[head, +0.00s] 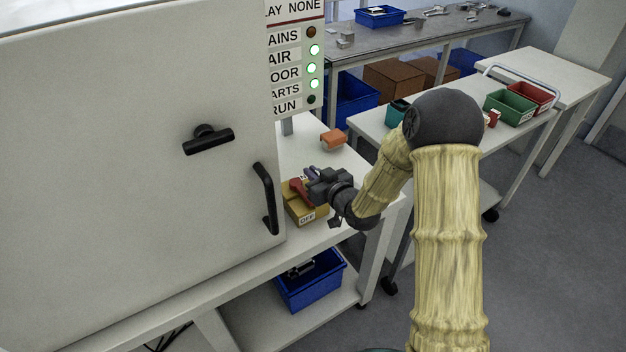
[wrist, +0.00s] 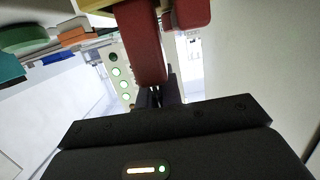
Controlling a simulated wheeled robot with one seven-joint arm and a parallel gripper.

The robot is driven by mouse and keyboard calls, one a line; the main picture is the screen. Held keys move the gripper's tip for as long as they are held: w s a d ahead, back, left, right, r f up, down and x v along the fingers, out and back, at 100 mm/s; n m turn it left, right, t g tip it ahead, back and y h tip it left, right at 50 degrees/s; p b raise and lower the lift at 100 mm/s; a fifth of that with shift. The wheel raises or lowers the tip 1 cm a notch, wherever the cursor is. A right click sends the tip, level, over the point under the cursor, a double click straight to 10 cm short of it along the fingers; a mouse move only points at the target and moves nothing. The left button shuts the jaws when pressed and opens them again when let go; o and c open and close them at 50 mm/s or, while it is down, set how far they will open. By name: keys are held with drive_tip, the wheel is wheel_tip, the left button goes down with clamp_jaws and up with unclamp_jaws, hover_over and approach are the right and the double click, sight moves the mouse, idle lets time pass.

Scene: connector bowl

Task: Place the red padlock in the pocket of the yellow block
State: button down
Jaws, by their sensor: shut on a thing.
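The yellow block (head: 304,212), with an "OFF" label on its front, sits near the bench edge beside the white cabinet. A long red handle-like piece (head: 301,192) lies over its top. In the wrist view this red piece (wrist: 143,45) reaches down to my fingers, with a second red part (wrist: 190,12) beside it and a strip of yellow behind. My gripper (head: 314,186) is shut on the end of the long red piece. A small red and white item (head: 492,118) stands on the cart; I cannot tell which red thing is the padlock. The pocket is hidden.
An orange item (head: 333,139) lies farther back on the bench. The cabinet door (head: 130,170), with black handles, stands close on the left. A blue bin (head: 310,287) is on the shelf below. The cart holds a green bin (head: 509,107) and a red bin (head: 530,95).

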wheel_tip(320, 180, down, 2)
drive_tip(key=shift+f, duration=0.2)
drive_tip(key=c, duration=1.3)
unclamp_jaws()
drive_tip(key=shift+o, duration=0.2)
drive_tip(key=b+v, duration=0.1)
drive_tip(key=v, duration=1.1)
